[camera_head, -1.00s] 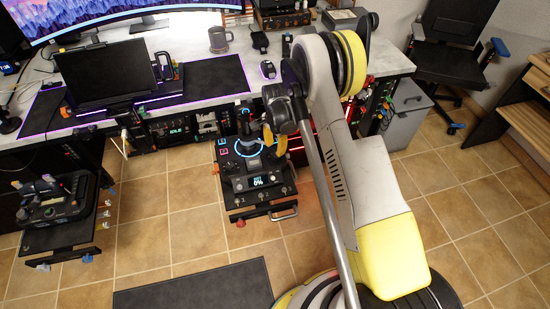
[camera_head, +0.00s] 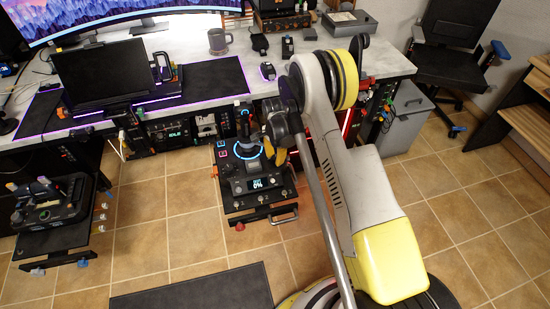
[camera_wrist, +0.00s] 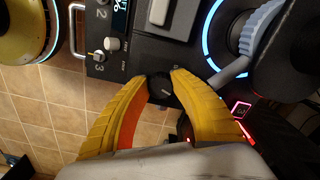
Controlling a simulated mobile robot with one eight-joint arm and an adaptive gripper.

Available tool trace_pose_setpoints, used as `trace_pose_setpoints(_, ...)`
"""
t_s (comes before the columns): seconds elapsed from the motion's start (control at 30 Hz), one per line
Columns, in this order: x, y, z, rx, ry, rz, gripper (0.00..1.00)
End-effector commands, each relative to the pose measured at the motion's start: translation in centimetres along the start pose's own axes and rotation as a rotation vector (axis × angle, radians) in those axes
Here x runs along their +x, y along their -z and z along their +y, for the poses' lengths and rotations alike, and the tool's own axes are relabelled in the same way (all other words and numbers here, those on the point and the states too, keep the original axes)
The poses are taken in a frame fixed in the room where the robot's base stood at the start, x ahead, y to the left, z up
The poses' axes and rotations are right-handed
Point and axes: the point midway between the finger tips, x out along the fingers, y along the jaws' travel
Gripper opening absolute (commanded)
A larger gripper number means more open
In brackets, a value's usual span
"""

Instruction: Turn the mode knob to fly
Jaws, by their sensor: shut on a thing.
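The black control console (camera_head: 236,212) stands in front of the desk, with a joystick, a ringed blue light and a lit display. My gripper (camera_head: 275,154) is at its right edge in the head view. In the wrist view, my gripper (camera_wrist: 160,84) has its two yellow fingers shut on a small round black knob (camera_wrist: 160,90) with a pale pointer line. The fingertips touch it from both sides. No label for this knob is readable, and the fingers cover part of the panel around it.
A pale knob (camera_wrist: 113,44), a small toggle (camera_wrist: 97,56) and a white lever (camera_wrist: 160,10) are near the fingers. A blue-lit ring with a grey handle (camera_wrist: 235,70) is close on the right. Tiled floor (camera_head: 190,242) is open left of the console.

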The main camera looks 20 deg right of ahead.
Motion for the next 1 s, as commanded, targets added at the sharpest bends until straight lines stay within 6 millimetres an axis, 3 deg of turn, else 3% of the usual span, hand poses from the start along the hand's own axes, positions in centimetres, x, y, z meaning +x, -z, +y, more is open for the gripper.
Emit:
trace_pose_setpoints(0.37,0.07,-0.01,0.07,-0.097,-0.001,0.0,0.0)
trace_pose_setpoints(1.0,0.07,0.05,0.25,-0.566,-0.001,-0.001,0.0)
